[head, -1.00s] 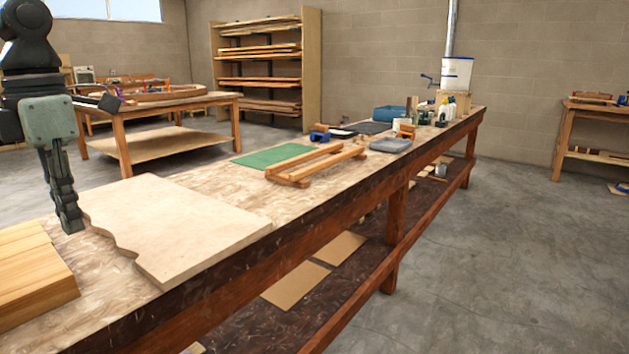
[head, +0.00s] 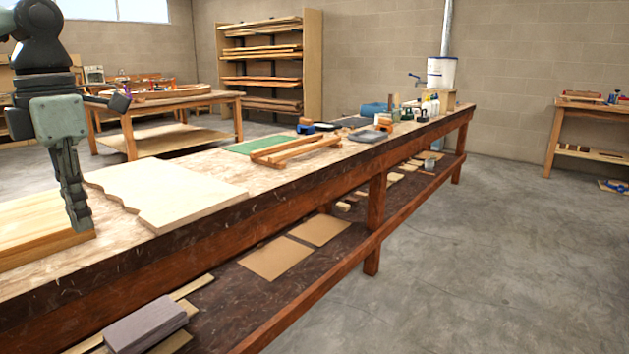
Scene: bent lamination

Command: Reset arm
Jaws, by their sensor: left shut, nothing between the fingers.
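My left gripper (head: 80,218) hangs at the left of the head view with its fingers pointing down, shut and empty. It shows in front of the right end of a stack of light wood strips (head: 38,228) at the near end of the long workbench (head: 270,192). I cannot tell whether the fingertips touch the strips. A pale board with a wavy left edge (head: 175,190) lies flat on the bench, to the right of the gripper. My right gripper is not in view.
A wooden frame (head: 295,150), a green mat (head: 250,145) and a grey tray (head: 368,136) lie farther along the bench. Its lower shelf holds brown sheets (head: 275,257) and a grey block (head: 145,325). Open concrete floor (head: 480,260) lies to the right.

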